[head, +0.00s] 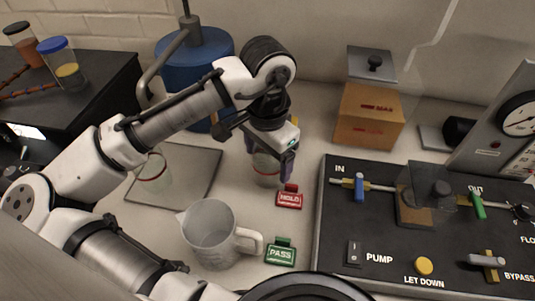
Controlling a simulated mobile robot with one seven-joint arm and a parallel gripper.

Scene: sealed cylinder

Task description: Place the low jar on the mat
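A clear, low jar (265,174) is below and between the fingers of my gripper (268,163), right of the mat. The gripper hides its top, and I cannot tell whether the fingers touch it or whether it rests on the bench. The grey square mat (196,179) lies flat left of the gripper. Another clear jar (154,174) with a reddish band near its base stands on the mat, partly hidden by my arm. I cannot tell from this view which jar is the lower one.
A clear jug (212,238) stands in front of the mat. Red HOLD (289,199) and green PASS (281,254) signs stand near the black pump panel (385,245). Behind are a blue tank (190,62) and an orange-brown box (368,115). Lidded jars stand on the black bench at left.

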